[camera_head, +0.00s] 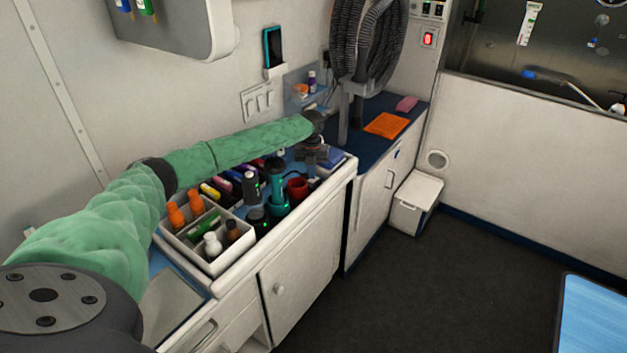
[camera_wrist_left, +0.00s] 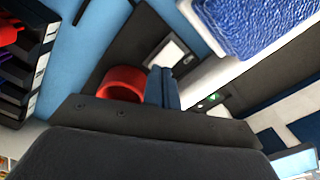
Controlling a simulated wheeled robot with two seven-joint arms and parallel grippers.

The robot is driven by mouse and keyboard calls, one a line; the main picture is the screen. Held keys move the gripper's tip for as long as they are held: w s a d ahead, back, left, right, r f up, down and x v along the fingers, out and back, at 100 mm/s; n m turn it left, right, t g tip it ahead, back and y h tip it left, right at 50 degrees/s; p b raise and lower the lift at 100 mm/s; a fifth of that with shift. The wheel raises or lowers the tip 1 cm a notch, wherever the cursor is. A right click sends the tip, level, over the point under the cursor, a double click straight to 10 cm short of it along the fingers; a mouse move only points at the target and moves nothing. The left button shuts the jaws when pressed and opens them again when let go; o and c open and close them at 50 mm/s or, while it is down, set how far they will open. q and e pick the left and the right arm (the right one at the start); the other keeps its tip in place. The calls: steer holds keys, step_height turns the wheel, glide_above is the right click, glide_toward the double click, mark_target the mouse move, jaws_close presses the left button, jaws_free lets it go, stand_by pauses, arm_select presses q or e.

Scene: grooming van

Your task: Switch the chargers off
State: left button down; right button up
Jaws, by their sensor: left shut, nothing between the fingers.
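A white wall plate with several switches (camera_head: 258,102) is on the wall above the counter, behind my left arm. A lit red switch (camera_head: 428,39) is on the panel beyond the fan. A teal clipper (camera_head: 277,178) and a dark one (camera_head: 251,188) stand upright on the counter, apparently in chargers. My left gripper (camera_head: 316,163) is over the counter, right of the clippers, beside a red cup (camera_head: 298,187). Its fingers (camera_wrist_left: 162,88) are shut and empty in the left wrist view, where the red cup (camera_wrist_left: 121,82) and a small green light (camera_wrist_left: 211,98) also show. My right gripper is out of view.
A white divided tray (camera_head: 208,262) with bottles is at the counter's near end. A large fan (camera_head: 366,45) stands beyond my gripper. An orange cloth (camera_head: 387,125) lies on the blue far counter. A blue textured object (camera_wrist_left: 258,25) shows close in the left wrist view.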

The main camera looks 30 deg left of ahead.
arm_select(q)
steer(key=shift+f, duration=0.7)
stand_by(0.6)
steer(key=shift+r, duration=0.15)
steer(key=shift+r+p, duration=2.55)
steer(key=shift+r, duration=0.8)
